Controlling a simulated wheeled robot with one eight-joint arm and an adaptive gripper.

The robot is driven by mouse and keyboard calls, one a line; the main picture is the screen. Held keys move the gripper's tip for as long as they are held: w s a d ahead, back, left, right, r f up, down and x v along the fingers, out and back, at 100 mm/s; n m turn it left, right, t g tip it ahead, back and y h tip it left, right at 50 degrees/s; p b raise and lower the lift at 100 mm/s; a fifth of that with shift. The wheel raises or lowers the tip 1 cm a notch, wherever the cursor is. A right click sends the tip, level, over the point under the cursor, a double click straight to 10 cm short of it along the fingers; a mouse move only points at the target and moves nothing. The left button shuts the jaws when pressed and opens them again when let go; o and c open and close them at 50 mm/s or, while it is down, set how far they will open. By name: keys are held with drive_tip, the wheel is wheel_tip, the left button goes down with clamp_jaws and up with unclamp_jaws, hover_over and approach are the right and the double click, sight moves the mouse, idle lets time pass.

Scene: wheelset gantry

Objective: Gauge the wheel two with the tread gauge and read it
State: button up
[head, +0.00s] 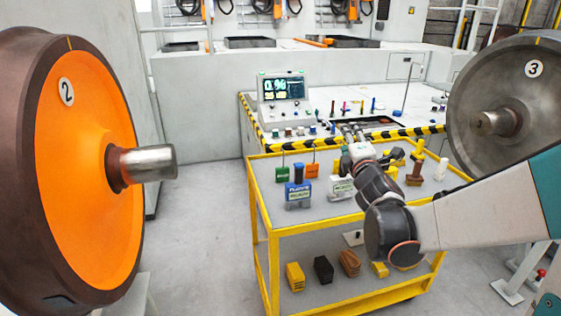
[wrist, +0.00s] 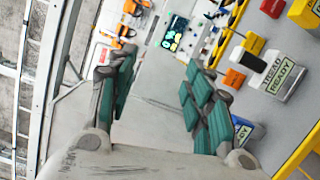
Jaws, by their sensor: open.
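Wheel two (head: 85,170) stands at the left of the head view, with an orange face, a dark brown rim and a steel axle stub (head: 148,163). A white block gauge (head: 341,188) sits on the cart top. My gripper (head: 352,132) is above the cart top. In the wrist view my gripper (wrist: 162,68) has its green-padded fingers wide apart with nothing between them.
A blue gauge (head: 298,196) stands beside the white one, partly behind my finger in the wrist view. Green (head: 282,173) and orange (head: 312,170) blocks stand behind. The yellow-framed cart (head: 335,276) adjoins a console (head: 283,98). Wheel three (head: 505,105) is right. Floor is clear between wheel two and cart.

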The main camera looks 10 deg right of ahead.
drive_tip(key=w+d+f+n+t+y+p, duration=0.1)
drive_tip(key=w+d+f+n+y, duration=0.15)
drive_tip(key=d+f+n, duration=0.55)
drive_tip(key=n+g+y+p, duration=0.15)
drive_tip(key=n+p, duration=0.35)
drive_tip(key=n, duration=0.6)
approach(343, 177)
drive_tip(key=w+r, duration=0.5)
drive_tip(key=shift+t, duration=0.25)
drive_tip(key=w, duration=0.2)
drive_tip(key=w+b, duration=0.2)
drive_tip(key=w, duration=0.1)
drive_tip(key=shift+w+d+f, duration=0.1)
drive_tip(key=shift+w+f, duration=0.25)
drive_tip(key=shift+f, duration=0.05)
drive_tip(key=shift+w, duration=0.3)
drive_tip(key=shift+r, duration=0.1)
drive_tip(key=shift+c, duration=0.3)
clamp_jaws()
